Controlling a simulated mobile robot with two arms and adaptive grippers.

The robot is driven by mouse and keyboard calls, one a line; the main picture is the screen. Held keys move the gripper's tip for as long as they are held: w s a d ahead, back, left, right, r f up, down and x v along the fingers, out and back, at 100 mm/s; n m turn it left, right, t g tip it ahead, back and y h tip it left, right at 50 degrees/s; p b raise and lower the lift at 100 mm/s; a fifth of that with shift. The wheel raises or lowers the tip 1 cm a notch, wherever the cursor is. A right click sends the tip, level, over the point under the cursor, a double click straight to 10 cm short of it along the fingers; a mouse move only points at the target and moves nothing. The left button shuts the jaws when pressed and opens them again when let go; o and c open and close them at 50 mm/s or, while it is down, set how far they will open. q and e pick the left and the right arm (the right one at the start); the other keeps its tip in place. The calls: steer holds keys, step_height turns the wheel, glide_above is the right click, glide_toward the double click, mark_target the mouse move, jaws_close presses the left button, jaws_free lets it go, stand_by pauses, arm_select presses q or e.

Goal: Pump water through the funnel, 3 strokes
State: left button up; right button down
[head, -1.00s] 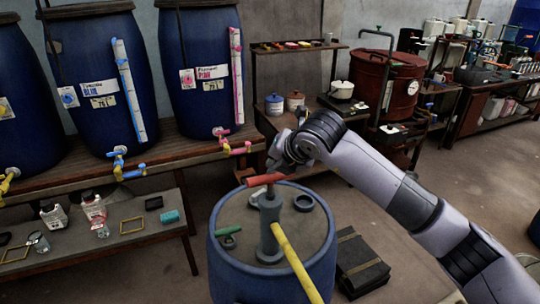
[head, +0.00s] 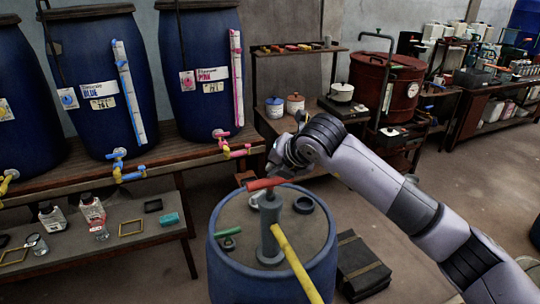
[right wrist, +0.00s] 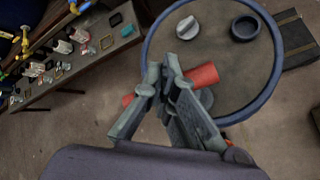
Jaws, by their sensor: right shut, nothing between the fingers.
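A pump with a red handle (head: 265,184), a grey upright body (head: 269,242) and a yellow pipe (head: 295,262) stands on a blue drum (head: 222,268) in the head view. The handle is level, just above the pump body. My right gripper (head: 274,172) is at the handle's right part, shut with nothing between its fingers. In the right wrist view, the fingers (right wrist: 162,78) cross in front of the red handle (right wrist: 203,76), which shows on both sides of them. I cannot tell whether they touch it. I cannot make out a funnel. My left gripper is out of view.
Blue vats (head: 205,75) with taps stand on a shelf behind. A low bench (head: 150,243) with bottles is at left. A dark case (head: 362,265) lies right of the drum.

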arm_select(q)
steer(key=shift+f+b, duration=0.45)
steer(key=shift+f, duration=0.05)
arm_select(e)
steer(key=shift+s+f, duration=0.1)
steer(key=shift+f, duration=0.65)
steer(key=shift+r, duration=0.1)
